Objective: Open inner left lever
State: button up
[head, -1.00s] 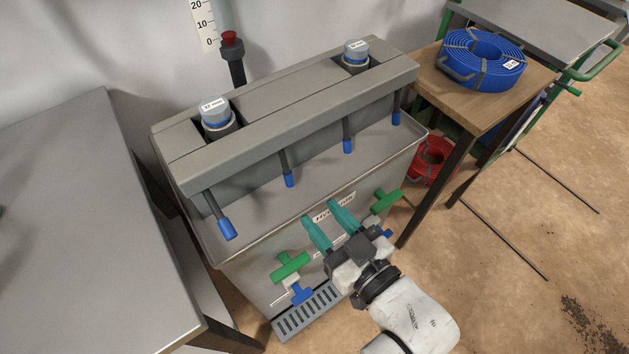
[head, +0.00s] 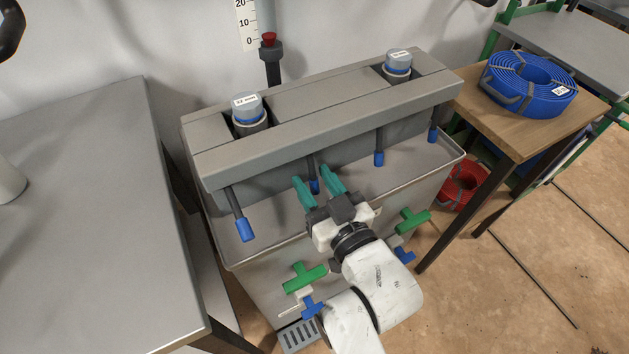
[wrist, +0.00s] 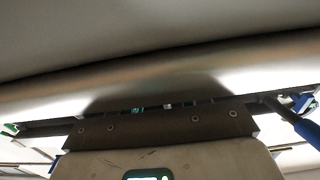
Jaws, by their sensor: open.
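Several dark levers with blue tips hang along the front of the grey manifold (head: 330,135). The inner left lever (head: 314,187) is second from left. My gripper (head: 312,175), with two teal fingers, is open and empty above the tank's front part. In the head view the lever's blue tip shows between the fingers, but I cannot tell whether they touch it or are level with it. The outer left lever (head: 241,222) hangs apart to the left. The inner right lever (head: 379,157) is to the right. A blue-tipped lever (wrist: 306,130) shows at the wrist view's right edge; which one is unclear.
The metal tank (head: 250,262) has green valve handles (head: 305,277) and blue ones on its front, close to my arm. A grey table (head: 90,230) stands left. A wooden table with a blue hose coil (head: 530,85) stands right.

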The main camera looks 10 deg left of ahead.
jog(key=shift+w+a, duration=0.15)
jog(key=shift+w, duration=0.1)
jog(key=shift+c, duration=0.4)
grip_shut()
